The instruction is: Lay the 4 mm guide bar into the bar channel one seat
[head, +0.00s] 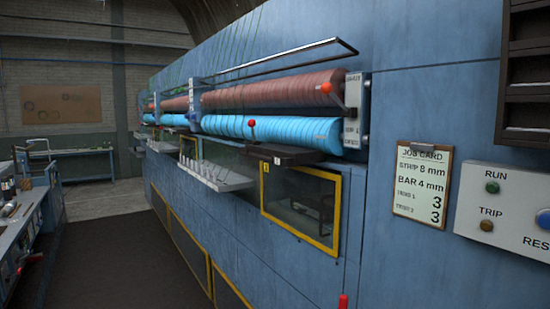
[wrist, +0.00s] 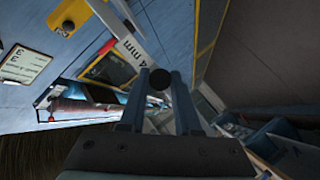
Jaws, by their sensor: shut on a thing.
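My gripper (wrist: 160,82) shows in the wrist view, its two blue-grey fingers standing close together around a dark, round-ended thing (wrist: 159,80). In the head view my gripper does not show. I cannot make out the bar channel's seat for certain.
A long blue machine wall runs away to the left, with a pale toothed shelf (head: 215,177) and a yellow-framed window (head: 300,205) sticking out. A job card (head: 422,184) reads strip 8 mm, bar 4 mm. A red tip (head: 342,301) shows at the bottom edge. The aisle floor (head: 110,250) is clear.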

